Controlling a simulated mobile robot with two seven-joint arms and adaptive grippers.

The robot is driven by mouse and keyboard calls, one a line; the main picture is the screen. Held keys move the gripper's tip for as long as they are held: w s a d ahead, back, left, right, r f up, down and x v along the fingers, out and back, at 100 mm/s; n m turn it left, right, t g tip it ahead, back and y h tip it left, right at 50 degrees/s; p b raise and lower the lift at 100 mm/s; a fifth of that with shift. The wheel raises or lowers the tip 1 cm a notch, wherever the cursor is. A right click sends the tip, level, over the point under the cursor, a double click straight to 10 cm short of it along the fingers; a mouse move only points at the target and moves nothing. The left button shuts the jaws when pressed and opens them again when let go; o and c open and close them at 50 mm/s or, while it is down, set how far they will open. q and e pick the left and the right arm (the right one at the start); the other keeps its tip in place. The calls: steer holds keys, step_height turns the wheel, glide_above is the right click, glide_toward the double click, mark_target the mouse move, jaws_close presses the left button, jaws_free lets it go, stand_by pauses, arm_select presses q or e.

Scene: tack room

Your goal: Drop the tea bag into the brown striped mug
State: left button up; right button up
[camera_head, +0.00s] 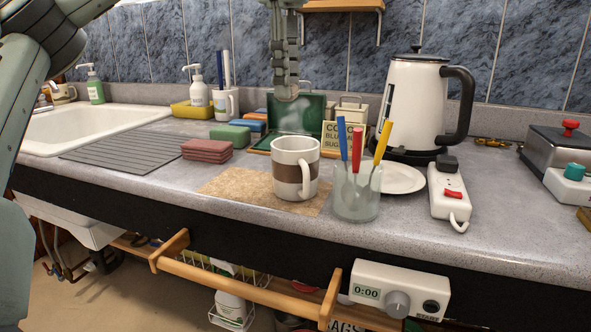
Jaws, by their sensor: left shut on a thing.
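The brown striped mug (296,167), white with a wide brown band, stands upright on a tan mat (236,186) near the counter's front, its handle facing front right. My left gripper (286,94) reaches down from the top, above and slightly behind the mug. Its fingers are shut on the tea bag, of which little can be made out; a pale hazy patch shows between the fingertips and the mug against a green box. The inside of the mug is mostly hidden. My right gripper is not in view.
A glass (357,193) with blue, red and yellow-handled utensils stands close right of the mug. Behind are the open green box (310,108), a white plate (403,179) and a white kettle (414,100). Red sponges (207,150) lie left; a power strip (448,197) lies right.

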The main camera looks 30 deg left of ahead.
arm_select(q)
steer(key=shift+f, duration=0.95)
steer(key=o, duration=0.7)
steer(key=shift+o, duration=0.2)
step_height(320, 180, up, 12)
steer(key=s, duration=0.1)
steer(key=shift+d, duration=0.15)
